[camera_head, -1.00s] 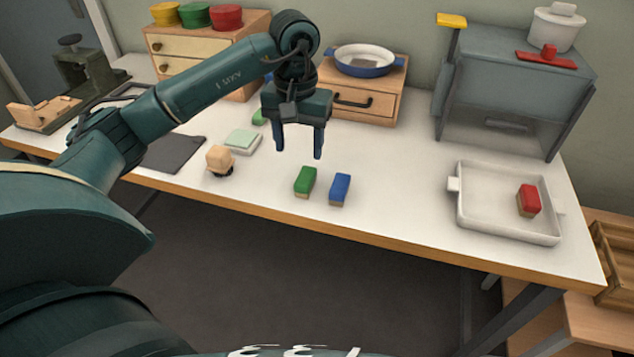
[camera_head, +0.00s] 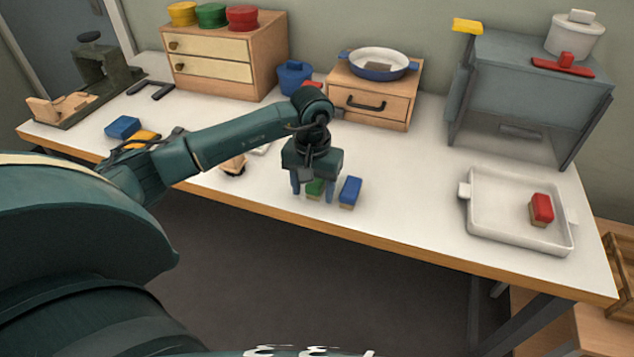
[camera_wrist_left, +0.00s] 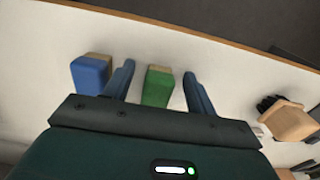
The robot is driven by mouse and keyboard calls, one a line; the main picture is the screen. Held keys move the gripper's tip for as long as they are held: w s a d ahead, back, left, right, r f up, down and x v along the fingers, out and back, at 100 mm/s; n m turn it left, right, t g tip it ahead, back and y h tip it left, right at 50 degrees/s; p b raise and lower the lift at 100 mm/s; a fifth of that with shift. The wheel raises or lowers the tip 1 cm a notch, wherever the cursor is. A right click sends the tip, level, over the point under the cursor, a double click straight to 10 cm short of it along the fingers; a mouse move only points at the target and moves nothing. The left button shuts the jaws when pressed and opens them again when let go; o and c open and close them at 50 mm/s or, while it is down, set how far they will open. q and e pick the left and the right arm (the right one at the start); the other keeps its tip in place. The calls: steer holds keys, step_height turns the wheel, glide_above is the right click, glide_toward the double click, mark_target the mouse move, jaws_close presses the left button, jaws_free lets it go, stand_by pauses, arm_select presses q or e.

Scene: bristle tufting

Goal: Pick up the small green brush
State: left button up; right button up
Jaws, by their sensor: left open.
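The small green brush (camera_head: 315,187) lies on the white table near its front edge, partly hidden by my gripper in the head view. My left gripper (camera_head: 313,196) is open, with its fingers pointing down around the brush. In the left wrist view, the green brush (camera_wrist_left: 158,87) shows between the two spread fingers of the gripper (camera_wrist_left: 158,88), with a gap on each side. A blue brush (camera_head: 349,191) lies just to the right in the head view. It also shows outside the fingers in the left wrist view (camera_wrist_left: 91,72). My right gripper is not in view.
A white tray (camera_head: 480,235) holding a red brush (camera_head: 541,208) stands at the right. A wooden-topped brush (camera_wrist_left: 288,121) lies near my gripper. A drawer box (camera_head: 370,105) with a pan (camera_head: 378,63) is behind. The table between the blue brush and the tray is clear.

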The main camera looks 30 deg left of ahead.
arm_select(q)
steer(key=c, duration=1.1)
steer(key=shift+o, duration=0.2)
steer(key=shift+r, duration=0.15)
